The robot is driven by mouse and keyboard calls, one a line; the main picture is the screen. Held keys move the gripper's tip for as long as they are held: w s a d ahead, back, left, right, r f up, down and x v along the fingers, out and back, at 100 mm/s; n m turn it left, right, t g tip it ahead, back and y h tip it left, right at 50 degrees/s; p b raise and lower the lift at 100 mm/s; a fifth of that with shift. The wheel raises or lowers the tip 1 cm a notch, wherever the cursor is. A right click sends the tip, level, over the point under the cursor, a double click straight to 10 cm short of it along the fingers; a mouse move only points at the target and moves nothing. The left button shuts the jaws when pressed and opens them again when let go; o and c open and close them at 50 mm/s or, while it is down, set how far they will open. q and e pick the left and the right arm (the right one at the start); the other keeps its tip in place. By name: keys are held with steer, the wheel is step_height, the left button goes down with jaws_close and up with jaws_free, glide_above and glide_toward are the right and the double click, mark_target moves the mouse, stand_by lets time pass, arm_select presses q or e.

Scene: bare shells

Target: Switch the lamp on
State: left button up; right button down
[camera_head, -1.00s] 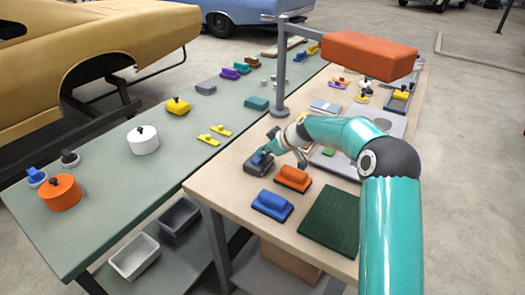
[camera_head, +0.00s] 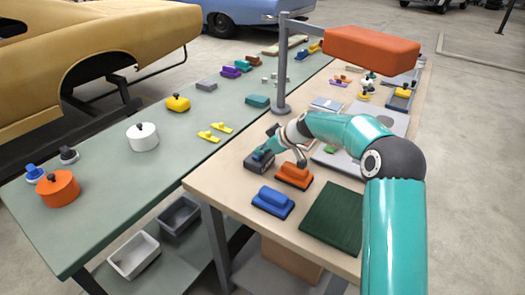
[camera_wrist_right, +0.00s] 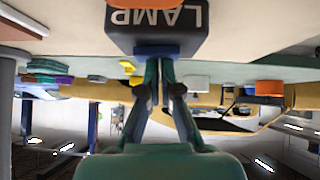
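The lamp has an orange shade (camera_head: 371,51) on a grey post (camera_head: 282,65) at the far left edge of the tan bench. No glow shows on it. A dark switch box (camera_head: 257,163) sits on the bench; in the right wrist view the box (camera_wrist_right: 190,40) reads LAMP upside down and has a blue part (camera_wrist_right: 157,52) on its near side. My right gripper (camera_head: 265,151) is at the box. In the wrist view my right gripper's fingertips (camera_wrist_right: 159,66) are together, at or touching the blue part. My left gripper is not in view.
Close by on the bench are an orange block (camera_head: 294,177), a blue block (camera_head: 272,202) and a dark green mat (camera_head: 333,218). A green table (camera_head: 110,190) with a white pot (camera_head: 142,138) and an orange pot (camera_head: 59,189) stands to the left.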

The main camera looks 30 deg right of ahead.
mark_target(261, 157)
steer(key=shift+a+f, duration=0.1)
steer(key=shift+r, duration=0.5)
step_height(261, 157, up, 3)
steer(key=shift+a+f+p, duration=0.1)
steer(key=shift+p, duration=0.8)
steer(key=b+v, duration=0.2)
steer(key=v, duration=0.8)
steer(key=shift+s, duration=0.1)
